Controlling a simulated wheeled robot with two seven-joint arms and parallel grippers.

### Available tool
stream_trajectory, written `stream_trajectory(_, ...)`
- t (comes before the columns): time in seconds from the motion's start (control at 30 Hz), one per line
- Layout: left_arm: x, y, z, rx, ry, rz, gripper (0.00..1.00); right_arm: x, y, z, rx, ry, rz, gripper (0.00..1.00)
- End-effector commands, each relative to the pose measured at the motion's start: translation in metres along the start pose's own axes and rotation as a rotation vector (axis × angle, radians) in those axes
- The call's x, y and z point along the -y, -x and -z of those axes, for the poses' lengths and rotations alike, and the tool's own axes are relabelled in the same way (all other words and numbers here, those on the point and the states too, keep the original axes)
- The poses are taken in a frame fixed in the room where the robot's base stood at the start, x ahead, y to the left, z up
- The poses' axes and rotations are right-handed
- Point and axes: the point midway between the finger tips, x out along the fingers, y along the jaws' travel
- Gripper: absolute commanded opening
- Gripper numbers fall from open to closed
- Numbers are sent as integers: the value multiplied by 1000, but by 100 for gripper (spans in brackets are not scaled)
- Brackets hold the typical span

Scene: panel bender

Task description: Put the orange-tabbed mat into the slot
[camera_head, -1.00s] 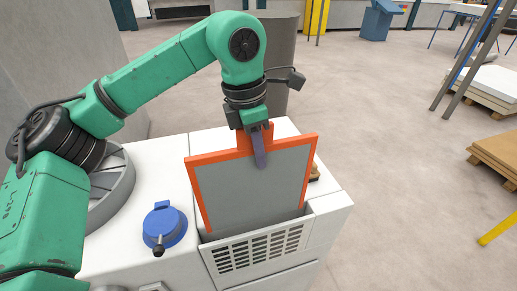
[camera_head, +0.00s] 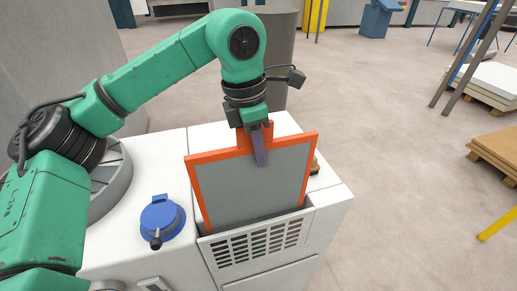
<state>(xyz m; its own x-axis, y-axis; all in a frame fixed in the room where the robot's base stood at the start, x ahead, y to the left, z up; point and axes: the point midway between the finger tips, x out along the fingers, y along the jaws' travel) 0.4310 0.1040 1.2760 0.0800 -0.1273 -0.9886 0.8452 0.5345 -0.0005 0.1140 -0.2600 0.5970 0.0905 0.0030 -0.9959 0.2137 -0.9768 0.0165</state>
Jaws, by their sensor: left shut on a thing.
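The mat (camera_head: 252,187) is a grey panel with an orange border and an orange tab at its top. It stands nearly upright, with its lower edge down inside the slot (camera_head: 262,216) behind the white slatted grille (camera_head: 258,242). The bottom of the mat is hidden by the front wall of the slot. My left gripper (camera_head: 259,148) is shut on the orange tab at the top of the mat, one finger showing in front. My right gripper is not in view.
The slot is in a white cabinet top (camera_head: 325,178). A blue round cap with a dark handle (camera_head: 162,220) sits left of the slot. A small brown object (camera_head: 315,166) shows behind the mat's right edge. A grey bin (camera_head: 277,55) stands behind.

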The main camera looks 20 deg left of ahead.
Motion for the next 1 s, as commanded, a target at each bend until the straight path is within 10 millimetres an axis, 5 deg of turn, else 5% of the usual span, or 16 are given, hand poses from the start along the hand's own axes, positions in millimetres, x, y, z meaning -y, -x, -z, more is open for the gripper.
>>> stream_trajectory(1.0,0,-37,6,1,0,0,0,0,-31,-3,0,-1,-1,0)
